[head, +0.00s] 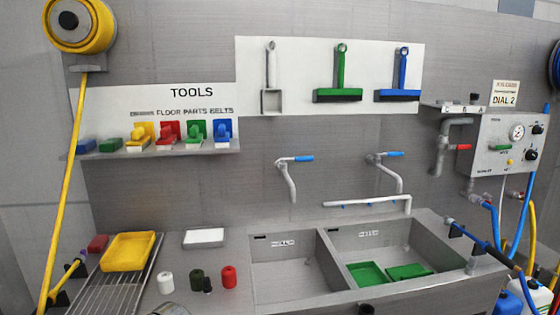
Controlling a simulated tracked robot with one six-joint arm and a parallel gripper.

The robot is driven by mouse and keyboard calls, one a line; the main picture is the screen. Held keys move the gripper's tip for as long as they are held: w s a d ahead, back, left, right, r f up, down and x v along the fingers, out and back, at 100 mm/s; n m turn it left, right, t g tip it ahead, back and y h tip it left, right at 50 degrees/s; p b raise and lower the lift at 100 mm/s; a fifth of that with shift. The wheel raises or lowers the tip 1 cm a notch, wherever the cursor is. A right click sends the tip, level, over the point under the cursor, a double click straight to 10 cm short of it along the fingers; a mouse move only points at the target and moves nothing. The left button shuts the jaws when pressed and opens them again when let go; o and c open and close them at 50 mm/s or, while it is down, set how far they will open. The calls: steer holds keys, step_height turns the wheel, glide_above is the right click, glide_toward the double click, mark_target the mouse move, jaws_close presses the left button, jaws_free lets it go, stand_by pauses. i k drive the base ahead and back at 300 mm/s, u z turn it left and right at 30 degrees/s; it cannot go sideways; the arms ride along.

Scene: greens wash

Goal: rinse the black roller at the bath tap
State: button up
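Several small rollers stand on the steel counter left of the sinks: a white one (166,282), a very dark green one (197,280) and a red one (229,277). A smaller black piece (207,286) stands against the dark green one; it is the blackest of the group, but I cannot tell for sure that it is the black roller. Two wall taps with blue levers hang over the sinks, a left tap (290,178) and a right tap (388,172). The sink labels are too small to read, so I cannot tell which is the bath. My gripper is not in view.
The left basin (272,268) looks empty; the right basin (358,240) holds green trays (368,274). A yellow tray (128,251) lies on a rack at the left. A white block (204,238) lies behind the rollers. A blue-ended lance (475,239) crosses the right sink edge.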

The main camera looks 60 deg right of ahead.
mark_target(296, 159)
steer(key=u, duration=0.75)
steer(key=k, duration=0.8)
steer(key=z, duration=1.25)
steer(key=i, duration=1)
steer(key=z, duration=0.1)
